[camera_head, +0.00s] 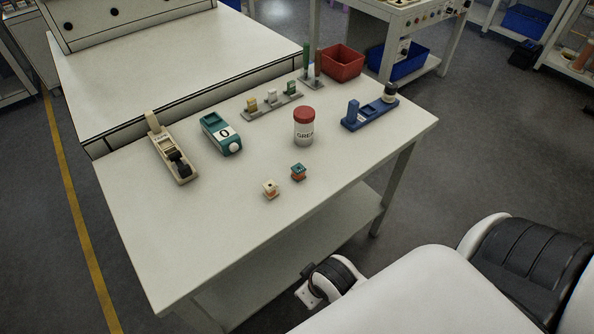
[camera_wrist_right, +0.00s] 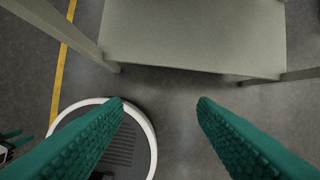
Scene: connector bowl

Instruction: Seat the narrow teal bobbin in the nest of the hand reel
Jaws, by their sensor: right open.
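A small bobbin with a teal top and orange winding (camera_head: 298,171) stands upright on the table's near part. A similar cream-topped bobbin (camera_head: 270,189) stands just left of it. A beige device with a black part (camera_head: 172,158) lies at the table's left. A blue device with an upright post and a dark round part (camera_head: 370,113) lies at the right. I cannot tell for sure which is the hand reel, or see its nest clearly. My right gripper (camera_wrist_right: 160,103) is open and empty, over the floor near the table's lower shelf.
A red-lidded jar (camera_head: 304,127) stands mid-table. A teal device marked 0 (camera_head: 220,134) lies left of it. Behind are a grey rack with small pieces (camera_head: 271,105), upright rods (camera_head: 311,66) and a red bin (camera_head: 342,63). The table's near left (camera_head: 180,235) is clear.

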